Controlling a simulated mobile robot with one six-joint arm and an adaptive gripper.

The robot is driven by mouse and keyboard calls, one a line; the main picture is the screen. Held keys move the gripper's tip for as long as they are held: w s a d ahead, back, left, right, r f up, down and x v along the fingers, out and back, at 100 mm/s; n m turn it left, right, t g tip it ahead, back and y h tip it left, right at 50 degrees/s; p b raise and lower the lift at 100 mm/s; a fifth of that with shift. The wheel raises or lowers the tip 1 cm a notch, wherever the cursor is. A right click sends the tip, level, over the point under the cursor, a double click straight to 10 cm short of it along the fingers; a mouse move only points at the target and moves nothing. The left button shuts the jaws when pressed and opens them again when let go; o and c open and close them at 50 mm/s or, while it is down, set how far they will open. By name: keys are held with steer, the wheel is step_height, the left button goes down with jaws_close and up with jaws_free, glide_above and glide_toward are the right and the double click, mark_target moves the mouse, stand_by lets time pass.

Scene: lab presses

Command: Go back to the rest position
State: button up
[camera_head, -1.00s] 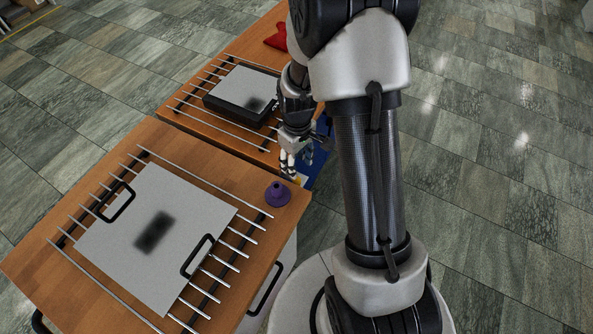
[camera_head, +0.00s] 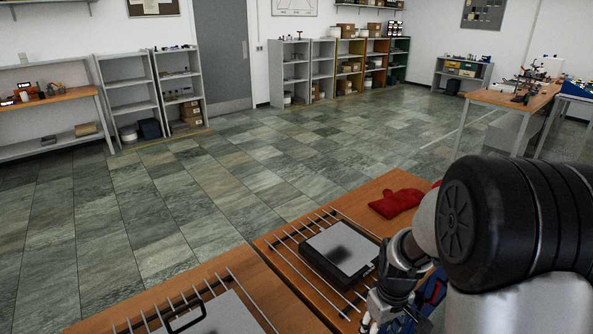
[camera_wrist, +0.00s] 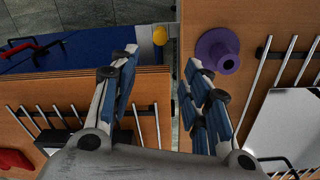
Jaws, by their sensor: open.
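My gripper (camera_wrist: 160,58) is open and empty in the wrist view, its blue and grey fingers spread apart. It hangs over the gap between two wooden tables, and no object lies between the fingertips. In the head view my gripper (camera_head: 372,322) is at the bottom edge, beside the far table's right side, and partly cut off. A purple flanged piece (camera_wrist: 218,50) stands on a table just right of the fingers in the wrist view, apart from them. It is out of the head view.
The far table carries metal rods and a dark block with a grey top (camera_head: 342,247). A red glove (camera_head: 397,202) lies behind it. The near table holds rods and a handled grey plate (camera_head: 222,316). Shelves (camera_head: 128,92) line the walls. The tiled floor beyond is clear.

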steer(key=s+a+r+m+t, duration=0.15)
steer(key=s+r, duration=0.25)
steer(key=r, duration=0.4)
steer(key=s+a+r+m+t, duration=0.1)
steer(key=s+a+r, duration=0.25)
steer(key=r, duration=0.45)
steer(key=s+a+r+t, duration=0.1)
steer(key=s+r, duration=0.1)
steer(key=s, duration=0.4)
steer(key=s+a+r+m, duration=0.1)
steer(key=s+r, duration=0.2)
steer(key=s, duration=0.3)
steer(key=shift+a+r+t, duration=0.2)
steer(key=shift+a+t, duration=0.1)
steer(key=shift+t, duration=0.05)
